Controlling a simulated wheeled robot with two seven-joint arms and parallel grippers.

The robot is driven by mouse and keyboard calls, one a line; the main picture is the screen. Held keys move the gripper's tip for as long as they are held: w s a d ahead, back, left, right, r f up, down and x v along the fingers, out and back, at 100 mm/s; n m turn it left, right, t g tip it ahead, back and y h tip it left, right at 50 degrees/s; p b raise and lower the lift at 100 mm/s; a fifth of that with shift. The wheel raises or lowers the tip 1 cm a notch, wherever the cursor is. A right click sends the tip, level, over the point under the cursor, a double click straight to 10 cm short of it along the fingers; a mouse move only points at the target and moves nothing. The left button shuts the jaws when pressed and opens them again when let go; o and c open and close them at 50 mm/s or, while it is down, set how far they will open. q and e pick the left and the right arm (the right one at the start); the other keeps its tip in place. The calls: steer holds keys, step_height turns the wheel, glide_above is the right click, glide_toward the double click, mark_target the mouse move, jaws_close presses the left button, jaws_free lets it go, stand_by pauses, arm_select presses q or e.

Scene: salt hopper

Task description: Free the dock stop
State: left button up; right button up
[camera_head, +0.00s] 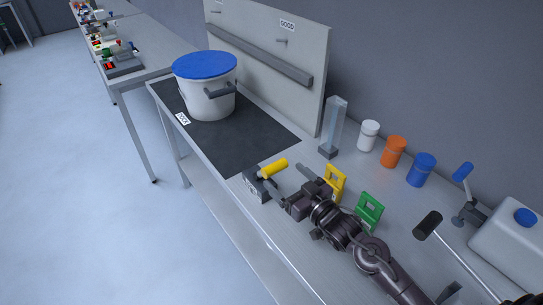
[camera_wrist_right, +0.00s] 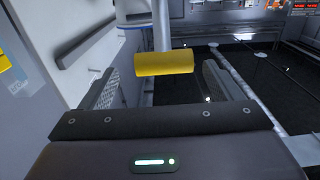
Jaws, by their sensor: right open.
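The dock stop (camera_head: 254,186) is a dark grey block at the front edge of the bench, with a yellow cylindrical handle (camera_head: 273,168) lying sideways on top. My right gripper (camera_head: 284,181) is open and beside the handle, on its right. In the right wrist view the yellow handle (camera_wrist_right: 164,63) lies crosswise ahead, in line with the gap between the open fingers (camera_wrist_right: 160,80). No grip on it shows. My left gripper is not in view.
A white bucket (camera_head: 206,100) with a blue lid stands on a black mat (camera_head: 245,135). Yellow (camera_head: 336,181) and green (camera_head: 370,209) brackets stand close to my right arm. White, orange (camera_head: 394,151) and blue (camera_head: 421,169) jars and a clear column (camera_head: 334,123) stand behind.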

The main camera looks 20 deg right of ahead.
mark_target(277, 170)
steer(key=w+a, duration=0.1)
steer(key=w+r+p, duration=0.1)
steer(key=shift+w+a, duration=0.4)
steer(key=x, duration=0.3)
steer(key=shift+w+d+f+p, duration=0.1)
steer(key=shift+w+f+p, duration=0.15)
steer(key=shift+f+p, duration=0.15)
steer(key=shift+w, duration=0.1)
steer(key=c, duration=1.4)
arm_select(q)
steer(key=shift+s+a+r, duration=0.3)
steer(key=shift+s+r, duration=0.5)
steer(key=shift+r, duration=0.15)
arm_select(e)
steer(key=shift+w+r, duration=0.1)
steer(key=shift+w, duration=0.05)
